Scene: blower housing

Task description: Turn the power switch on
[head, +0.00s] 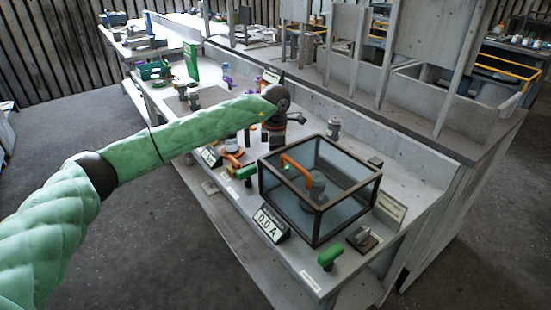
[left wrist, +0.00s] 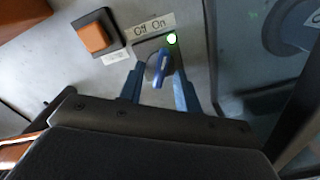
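The power switch is a blue knob (left wrist: 158,65) on a dark plate, under a label reading "Off On" in the left wrist view. My right gripper is in neither view.
An orange square button (left wrist: 95,37) sits left of the knob. In the head view a glass-walled box (head: 345,215) with a dark frame stands right of my wrist, with a "0.0 A" display (head: 268,223) at its front. A green-handled part (head: 329,257) stands at the front edge.

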